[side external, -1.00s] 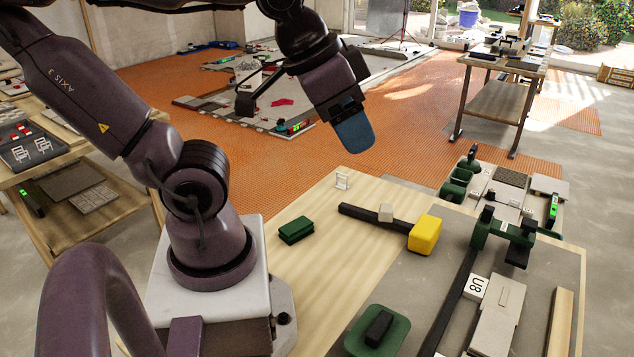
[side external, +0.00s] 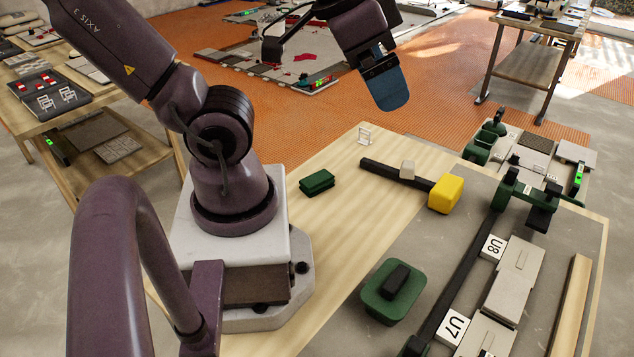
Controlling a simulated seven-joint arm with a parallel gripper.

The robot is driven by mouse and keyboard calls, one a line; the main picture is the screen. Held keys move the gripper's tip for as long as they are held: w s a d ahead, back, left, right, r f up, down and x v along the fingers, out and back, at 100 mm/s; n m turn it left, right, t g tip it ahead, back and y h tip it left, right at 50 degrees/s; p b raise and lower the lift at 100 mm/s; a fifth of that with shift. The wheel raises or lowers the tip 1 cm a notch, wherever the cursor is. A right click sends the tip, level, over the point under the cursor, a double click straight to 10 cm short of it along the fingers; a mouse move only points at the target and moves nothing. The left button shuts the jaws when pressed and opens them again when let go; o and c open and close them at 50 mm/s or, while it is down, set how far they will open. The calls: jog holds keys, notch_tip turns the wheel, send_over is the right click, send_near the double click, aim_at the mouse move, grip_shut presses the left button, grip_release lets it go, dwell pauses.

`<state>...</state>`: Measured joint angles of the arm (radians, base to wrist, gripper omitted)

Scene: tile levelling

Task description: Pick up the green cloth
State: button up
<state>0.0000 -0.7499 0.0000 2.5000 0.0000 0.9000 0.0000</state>
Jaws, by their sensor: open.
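The green cloth (side external: 317,182) looks like a small, dark green folded block. It lies flat on the light wooden part of the table, to the right of my arm's base. My gripper (side external: 388,92) hangs in the air above and beyond the table's far edge, up and to the right of the cloth in the picture. A blue pad-like finger shows at its tip, and it touches nothing. The gripper is open and holds nothing visible. Its second finger is hidden at this angle.
A mallet with a yellow head (side external: 446,193) lies right of the cloth, with a small pale block by its handle. A green float with a black grip (side external: 391,291) sits nearer. Pale tiles (side external: 513,277) and a green clamp tool (side external: 527,196) are at right. Wood around the cloth is clear.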

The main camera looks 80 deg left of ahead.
jog(key=n+g+y, duration=0.2)
jog(key=n+g, duration=0.5)
jog(key=n, duration=1.7)
send_near(317, 177)
jog(key=x, duration=0.3)
jog(key=shift+s+a, duration=0.2)
jog(key=shift+s, duration=0.05)
jog(key=shift+w+d+x, duration=0.1)
jog(key=shift+w+x, duration=0.05)
jog(key=shift+x, duration=1.65)
jog(key=shift+w+d+x, duration=0.1)
jog(key=shift+x, duration=1.75)
jog(key=c, duration=0.8)
